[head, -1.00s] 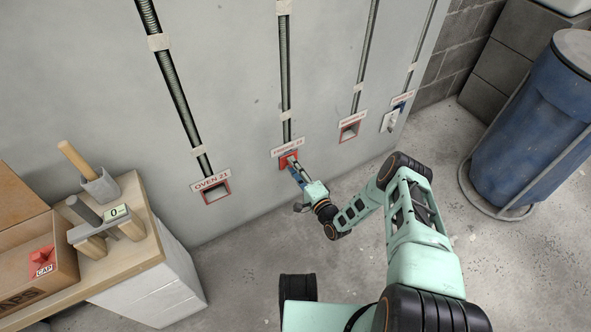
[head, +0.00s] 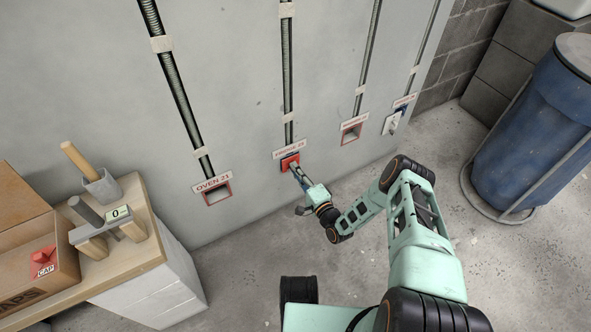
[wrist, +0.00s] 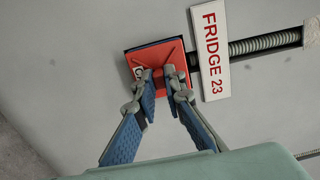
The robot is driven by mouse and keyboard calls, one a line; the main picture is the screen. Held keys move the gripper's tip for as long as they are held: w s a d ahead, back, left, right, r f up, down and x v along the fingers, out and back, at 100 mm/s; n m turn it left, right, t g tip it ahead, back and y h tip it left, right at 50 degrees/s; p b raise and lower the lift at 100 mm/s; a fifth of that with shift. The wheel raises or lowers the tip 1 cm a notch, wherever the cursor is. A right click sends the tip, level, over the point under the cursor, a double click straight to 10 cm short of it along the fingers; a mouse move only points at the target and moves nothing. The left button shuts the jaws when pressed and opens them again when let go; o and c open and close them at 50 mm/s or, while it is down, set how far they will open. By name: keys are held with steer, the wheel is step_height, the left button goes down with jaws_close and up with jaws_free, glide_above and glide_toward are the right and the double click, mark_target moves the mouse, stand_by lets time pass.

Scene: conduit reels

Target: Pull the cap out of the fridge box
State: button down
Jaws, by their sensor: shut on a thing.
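The red cap (wrist: 158,62) covers the mouth of the fridge box on the grey wall, below the FRIDGE 23 label (wrist: 215,50). Part of the box's dark blue edge (wrist: 127,58) shows beside it. The cap also shows in the head view (head: 289,161). My gripper (wrist: 159,80) is shut on the cap's raised middle part, with a fingertip on either side. In the head view my gripper (head: 295,168) reaches the cap from the lower right. I cannot see any clear gap between cap and box.
The OVEN 21 box (head: 216,193) is open to the left; another open box (head: 351,132) is to the right. A workbench (head: 150,250) at left holds tools and a cardboard box (head: 70,265) with another red cap (head: 42,258). A blue barrel (head: 525,130) stands at right.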

steer(key=shift+v, duration=0.9)
stand_by(0.6)
steer(key=shift+p+v, duration=0.4)
steer(key=shift+v, duration=2)
